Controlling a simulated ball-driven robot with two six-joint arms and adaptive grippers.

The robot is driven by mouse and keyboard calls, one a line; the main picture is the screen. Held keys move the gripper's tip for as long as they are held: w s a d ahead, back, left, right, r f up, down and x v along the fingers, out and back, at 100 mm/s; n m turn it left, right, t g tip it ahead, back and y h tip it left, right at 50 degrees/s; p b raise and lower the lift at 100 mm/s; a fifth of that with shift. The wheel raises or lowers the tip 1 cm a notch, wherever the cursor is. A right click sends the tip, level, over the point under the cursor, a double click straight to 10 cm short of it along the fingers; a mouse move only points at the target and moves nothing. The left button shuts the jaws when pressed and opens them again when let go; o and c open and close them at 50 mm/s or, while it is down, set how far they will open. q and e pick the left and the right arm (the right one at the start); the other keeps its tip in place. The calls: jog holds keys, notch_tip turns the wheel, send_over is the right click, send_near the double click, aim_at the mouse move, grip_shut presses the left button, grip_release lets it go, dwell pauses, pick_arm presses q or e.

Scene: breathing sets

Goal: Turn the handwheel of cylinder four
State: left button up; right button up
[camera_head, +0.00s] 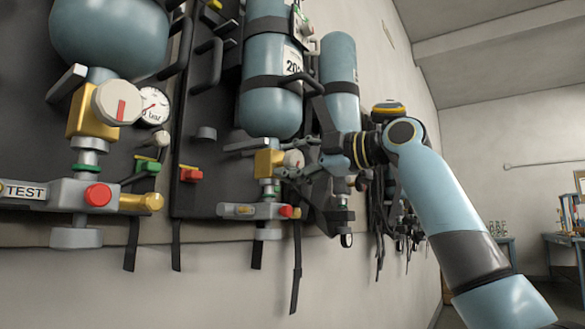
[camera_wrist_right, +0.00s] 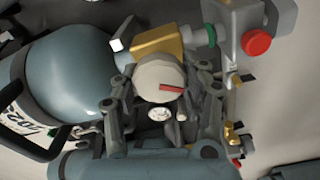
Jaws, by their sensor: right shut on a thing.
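My right gripper (camera_head: 297,160) reaches in from the right to a pale round handwheel (camera_head: 292,158) on the brass valve (camera_head: 266,163) below a blue cylinder (camera_head: 270,98). In the right wrist view the gripper (camera_wrist_right: 162,92) has its fingers on both sides of the handwheel (camera_wrist_right: 158,77), shut on it. The wheel's face shows a red mark, pointing right in that view. The brass valve (camera_wrist_right: 158,46) and the cylinder (camera_wrist_right: 78,72) also show there. The cylinder's label is only partly readable, so I cannot tell its number in the row. My left gripper is not in view.
A nearer set at the left has its own handwheel (camera_head: 118,102), a pressure gauge (camera_head: 152,106) and a TEST block (camera_head: 75,195) with a red button. Another blue cylinder (camera_head: 338,70) hangs just behind my wrist. Black straps hang below the racks. Open room lies at the right.

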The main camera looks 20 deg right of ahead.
jog(key=n, duration=0.1)
jog(key=n+b, duration=0.1)
jog(key=n, duration=0.1)
jog(key=shift+f, duration=0.3)
jog(key=shift+n+b, duration=0.55)
jog(key=shift+n, duration=0.95)
jog(key=o, duration=1.2)
jog(key=shift+r, duration=0.1)
jog(key=shift+c, duration=0.2)
jog(key=shift+d, duration=0.1)
jog(key=v, duration=1.2)
